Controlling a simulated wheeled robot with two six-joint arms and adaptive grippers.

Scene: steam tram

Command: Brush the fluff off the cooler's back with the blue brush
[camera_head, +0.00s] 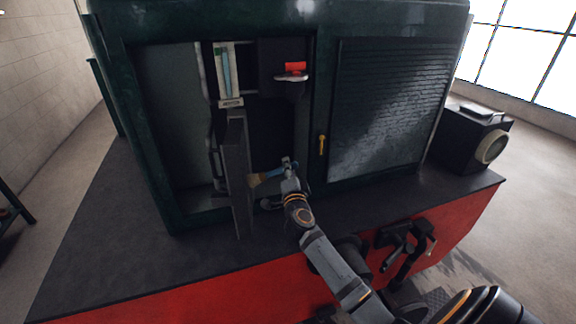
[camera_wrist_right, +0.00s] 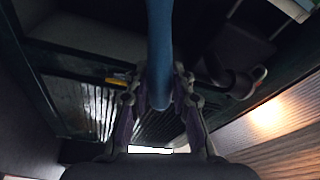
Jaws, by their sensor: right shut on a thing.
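My right gripper (camera_head: 288,168) is shut on the blue brush (camera_head: 272,174) at the open bay of the green cabinet. In the right wrist view the brush's blue handle (camera_wrist_right: 159,45) lies between the fingers (camera_wrist_right: 160,95). Its tan bristles point left and lie at or very near the right side of an upright grey slab (camera_head: 237,160), which looks like the cooler. I cannot tell whether they touch. The slab stands nearly edge-on, jutting out of the bay. No fluff can be made out. My left gripper is not in view.
The bay's upper part holds a pale upright unit (camera_head: 227,75) and a red-topped piece on a small shelf (camera_head: 292,70). A louvred door (camera_head: 385,105) with a yellow handle is on the right. A dark box (camera_head: 470,135) stands at the deck's right end. The front deck (camera_head: 120,255) is mostly clear at left.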

